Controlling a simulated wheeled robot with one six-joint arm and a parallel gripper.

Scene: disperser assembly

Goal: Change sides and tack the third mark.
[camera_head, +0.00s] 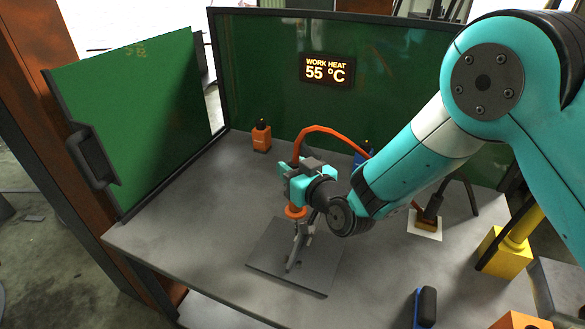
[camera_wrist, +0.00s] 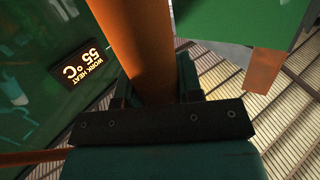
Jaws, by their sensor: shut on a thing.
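My gripper (camera_head: 297,188) is shut on an orange torch (camera_head: 296,212). An orange hose arcs up from it and away to the right. In the wrist view, the torch's orange body (camera_wrist: 140,45) stands in front of the dark gripper (camera_wrist: 150,122). Below the torch, a flat grey plate (camera_head: 268,258) lies on the table with a thin grey metal part (camera_head: 296,252) on it. The torch's lower end is close over this part; I cannot tell whether they touch. No tack marks can be made out at this size.
Green screens stand at the left (camera_head: 130,115) and back (camera_head: 260,60); the back one bears a sign (camera_head: 327,70) reading "WORK HEAT 55 °C". An orange block (camera_head: 261,138) stands at the back. A yellow post (camera_head: 515,235) and blue-black tool (camera_head: 425,306) are right. The table's left front is clear.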

